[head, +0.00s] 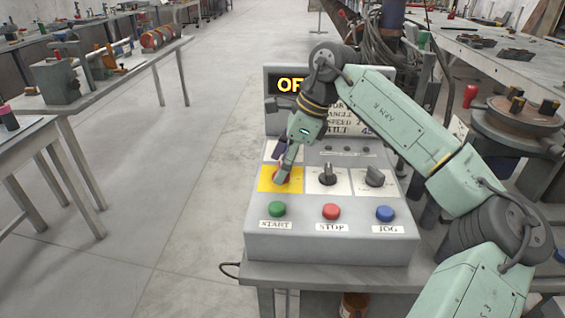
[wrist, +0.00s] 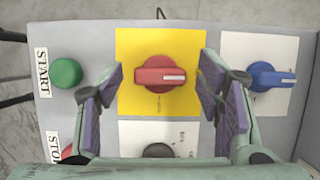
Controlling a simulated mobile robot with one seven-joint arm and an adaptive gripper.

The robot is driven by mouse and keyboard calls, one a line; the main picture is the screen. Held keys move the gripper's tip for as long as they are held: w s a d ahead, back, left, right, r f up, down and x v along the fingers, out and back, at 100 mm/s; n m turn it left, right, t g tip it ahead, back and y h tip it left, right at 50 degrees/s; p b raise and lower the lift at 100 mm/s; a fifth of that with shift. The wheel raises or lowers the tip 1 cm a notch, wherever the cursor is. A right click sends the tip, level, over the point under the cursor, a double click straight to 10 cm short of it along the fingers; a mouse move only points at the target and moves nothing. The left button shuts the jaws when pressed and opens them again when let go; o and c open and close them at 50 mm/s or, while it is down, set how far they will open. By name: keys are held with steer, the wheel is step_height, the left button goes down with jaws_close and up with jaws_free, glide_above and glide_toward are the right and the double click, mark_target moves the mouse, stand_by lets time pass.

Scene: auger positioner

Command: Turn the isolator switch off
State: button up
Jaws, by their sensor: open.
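The isolator switch is a red rotary knob (wrist: 160,76) on a yellow plate (wrist: 132,45) in the wrist view. Its white mark points to the right of that picture. My gripper (wrist: 161,75) is open, with one purple-padded finger on each side of the knob and gaps visible between pads and knob. In the head view my gripper (head: 283,168) reaches down over the yellow plate (head: 265,183) and hides most of the knob. The display (head: 285,84) reads "OF", with the rest hidden behind my arm.
The grey control box (head: 330,248) also has green START (head: 277,209), red STOP (head: 331,211) and blue JOG (head: 385,213) buttons. Two dark knobs (head: 327,174) (head: 375,176) stand right of the yellow plate. A blue knob (wrist: 270,76) is close beyond one finger.

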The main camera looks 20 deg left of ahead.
steer(key=v, duration=1.2)
steer(key=shift+a, duration=0.1)
